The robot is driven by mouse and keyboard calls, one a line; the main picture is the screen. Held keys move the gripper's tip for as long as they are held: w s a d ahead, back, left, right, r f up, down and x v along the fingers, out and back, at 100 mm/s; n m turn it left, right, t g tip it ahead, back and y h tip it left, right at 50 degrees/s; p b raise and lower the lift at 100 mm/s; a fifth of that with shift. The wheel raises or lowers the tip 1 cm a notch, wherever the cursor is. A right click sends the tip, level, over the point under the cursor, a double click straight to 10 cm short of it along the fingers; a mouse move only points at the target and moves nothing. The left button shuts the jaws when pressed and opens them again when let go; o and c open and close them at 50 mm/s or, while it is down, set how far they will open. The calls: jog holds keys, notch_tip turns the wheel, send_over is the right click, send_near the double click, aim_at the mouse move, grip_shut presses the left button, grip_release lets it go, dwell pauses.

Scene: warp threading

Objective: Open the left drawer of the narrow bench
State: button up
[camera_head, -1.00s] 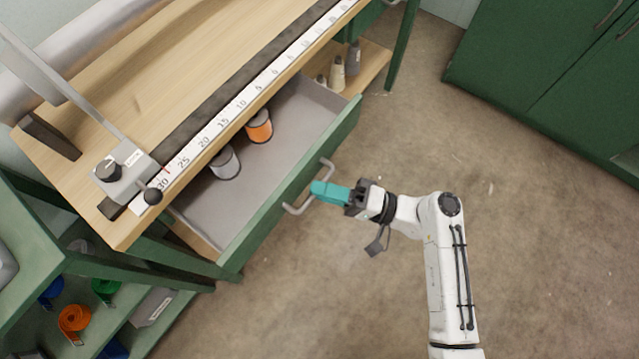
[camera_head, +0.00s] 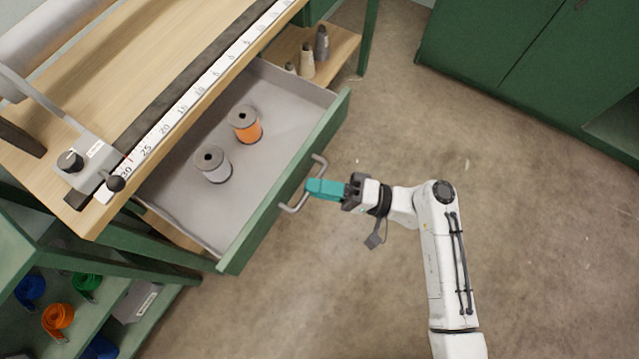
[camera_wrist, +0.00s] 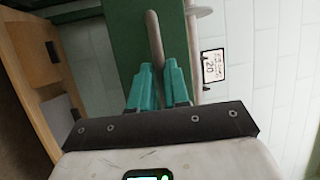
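The bench's left drawer (camera_head: 285,181) is pulled well out from under the wooden top, its grey inside showing. Its green front carries a grey bar handle (camera_head: 294,207). My gripper (camera_head: 312,188) has its teal fingers at the middle of this handle. In the wrist view, the handle (camera_wrist: 155,38) runs between the two fingertips of my gripper (camera_wrist: 158,80), with little gap on either side. An orange spool (camera_head: 246,130) and a grey spool (camera_head: 216,170) stand upright in the drawer.
The narrow bench's wooden top (camera_head: 110,75) holds a scale strip. Several cones, including a cream one (camera_head: 307,62), stand on a lower shelf. A green rack (camera_head: 35,320) with coiled straps is at lower left. Green cabinets (camera_head: 500,50) stand upper right. The floor before the drawer is clear.

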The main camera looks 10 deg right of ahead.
jog(key=o, duration=0.4)
jog(key=shift+c, duration=0.2)
jog(key=v, duration=1)
jog(key=shift+d+b, duration=0.35)
jog(key=shift+d, duration=0.05)
jog(key=shift+s, duration=0.1)
